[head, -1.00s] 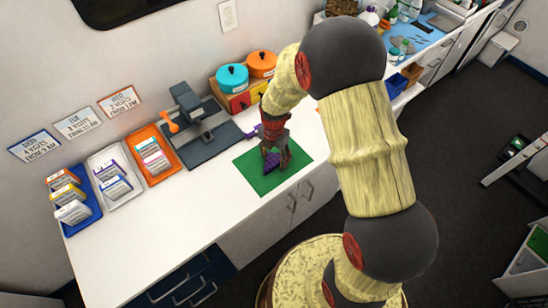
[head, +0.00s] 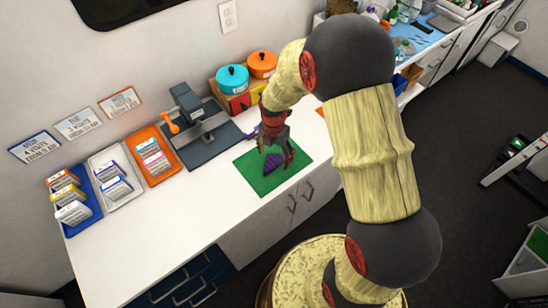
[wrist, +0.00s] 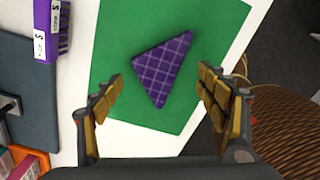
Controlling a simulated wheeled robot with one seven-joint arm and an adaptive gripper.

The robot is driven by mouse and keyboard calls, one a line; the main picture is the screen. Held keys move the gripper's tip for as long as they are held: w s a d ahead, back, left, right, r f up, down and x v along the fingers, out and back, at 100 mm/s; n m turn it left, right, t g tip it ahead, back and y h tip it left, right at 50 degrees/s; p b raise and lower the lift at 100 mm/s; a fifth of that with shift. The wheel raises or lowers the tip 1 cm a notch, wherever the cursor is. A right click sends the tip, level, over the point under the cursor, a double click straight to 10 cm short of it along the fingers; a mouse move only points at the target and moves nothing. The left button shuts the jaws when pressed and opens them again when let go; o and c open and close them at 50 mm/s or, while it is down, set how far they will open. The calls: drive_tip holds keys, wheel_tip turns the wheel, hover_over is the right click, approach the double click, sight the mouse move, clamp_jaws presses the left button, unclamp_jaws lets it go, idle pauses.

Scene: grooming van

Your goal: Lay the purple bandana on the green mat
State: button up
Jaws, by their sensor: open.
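The purple bandana (wrist: 162,68), folded into a triangle with a light grid pattern, lies flat on the green mat (wrist: 113,45) in the wrist view. In the head view the bandana (head: 272,162) shows on the mat (head: 258,183), partly behind my gripper. My gripper (wrist: 160,95) is open and empty, its fingers apart on either side of the bandana's near end. In the head view my gripper (head: 275,155) is above the mat, clear of the bandana as far as I can tell.
A purple brush (wrist: 52,45) lies left of the mat. A dark grey press-like device (head: 200,125) stands further left, with orange, white and blue trays of cards beyond it. Teal (head: 232,77) and orange pots stand behind.

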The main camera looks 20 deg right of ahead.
wheel_tip(320, 180, up, 10)
drive_tip(key=p, duration=0.1)
wheel_tip(320, 180, up, 9)
drive_tip(key=m+t, duration=0.1)
drive_tip(key=m, duration=0.5)
hover_over(274, 161)
drive_tip(key=s, duration=0.3)
drive_tip(key=s+r+m+t, duration=0.4)
drive_tip(key=s+r+m, duration=1.1)
drive_tip(key=s+m, duration=0.3)
drive_tip(key=shift+m+t, duration=0.3)
drive_tip(key=shift+m, duration=0.7)
drive_tip(key=shift+a, duration=0.1)
wheel_tip(274, 161, down, 7)
drive_tip(key=b, duration=0.6)
drive_tip(key=shift+r+b, duration=0.15)
drive_tip(key=shift+b, duration=0.15)
drive_tip(key=shift+s, duration=0.1)
